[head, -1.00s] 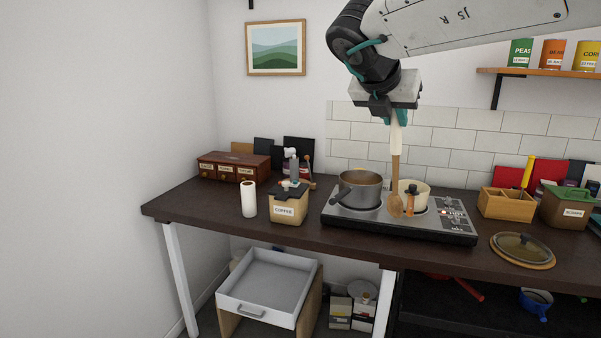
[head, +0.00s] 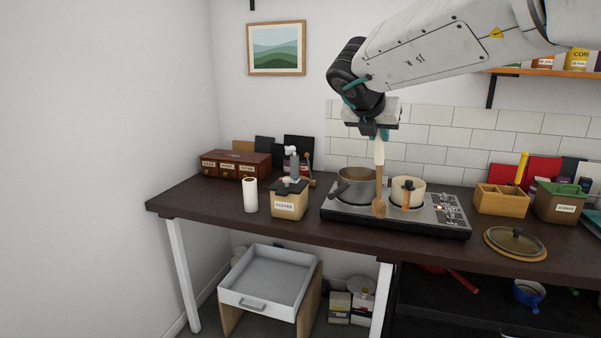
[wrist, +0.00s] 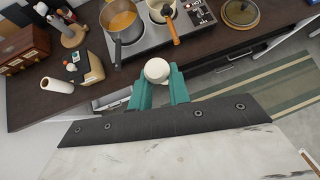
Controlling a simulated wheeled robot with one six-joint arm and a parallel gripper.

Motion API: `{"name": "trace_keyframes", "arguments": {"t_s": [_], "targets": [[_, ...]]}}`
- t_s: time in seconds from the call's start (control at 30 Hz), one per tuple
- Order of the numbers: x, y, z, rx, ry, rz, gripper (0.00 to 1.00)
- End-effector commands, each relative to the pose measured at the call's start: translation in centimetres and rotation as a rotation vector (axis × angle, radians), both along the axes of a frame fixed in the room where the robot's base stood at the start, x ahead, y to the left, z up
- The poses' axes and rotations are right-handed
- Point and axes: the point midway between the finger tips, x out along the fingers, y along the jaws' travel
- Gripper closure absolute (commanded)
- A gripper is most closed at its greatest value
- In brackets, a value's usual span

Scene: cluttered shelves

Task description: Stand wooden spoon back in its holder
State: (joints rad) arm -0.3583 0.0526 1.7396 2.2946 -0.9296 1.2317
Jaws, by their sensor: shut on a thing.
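My gripper (head: 380,135) is shut on the pale upper end of the wooden spoon (head: 379,206). The spoon hangs upright, bowl end down, in front of the hob between the grey pot (head: 357,186) and the cream pot (head: 414,196). In the wrist view my gripper (wrist: 158,82) has its teal fingers either side of the spoon's round pale end (wrist: 157,70); the rest of the spoon is mostly hidden below. A divided wooden box (head: 500,201) stands right of the hob, and small wooden items (head: 308,170) stand behind the coffee box.
The coffee box (head: 289,201) and a white paper roll (head: 250,195) stand left of the hob (head: 395,216). A lid (head: 515,241) lies front right, near the scraps bin (head: 560,201). A drawer (head: 270,278) stands open below. Counter left of the roll is clear.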

Motion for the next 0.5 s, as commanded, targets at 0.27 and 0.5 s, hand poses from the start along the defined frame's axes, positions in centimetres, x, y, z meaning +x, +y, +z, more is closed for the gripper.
{"name": "trace_keyframes", "arguments": {"t_s": [0.27, 0.5], "targets": [[2.4, -1.2, -11.3, -0.002, 0.013, 0.164, 1.0], [1.5, -3.6, -21.4, -0.002, 0.011, 0.267, 1.0]]}}
